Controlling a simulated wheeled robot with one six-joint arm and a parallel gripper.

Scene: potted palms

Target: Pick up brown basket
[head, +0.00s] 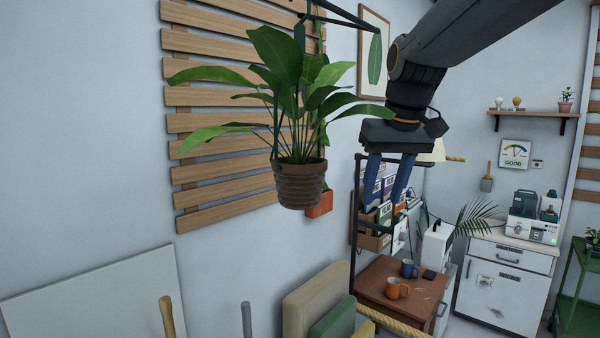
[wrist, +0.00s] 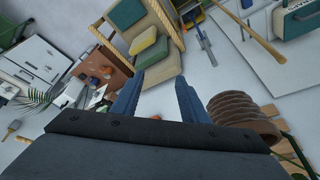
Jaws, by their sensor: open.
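A brown ribbed basket (head: 300,186) holds a large leafy green plant (head: 290,90) and hangs upright in front of the slatted wall panel in the head view. Its ribbed side also shows at the right of the wrist view (wrist: 243,112), beside my fingers and partly cut off by my gripper body. My gripper (head: 384,197) is to the right of the basket in the head view, with its blue fingers pointing down. The fingers are apart and nothing is between them. They do not touch the basket.
A black hanging frame (head: 342,16) is above the plant, near my arm. A small orange pot (head: 320,206) is behind the basket. A wooden table (head: 377,281) with mugs and a cushioned seat (head: 318,300) are below. A white cabinet (head: 505,280) stands right.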

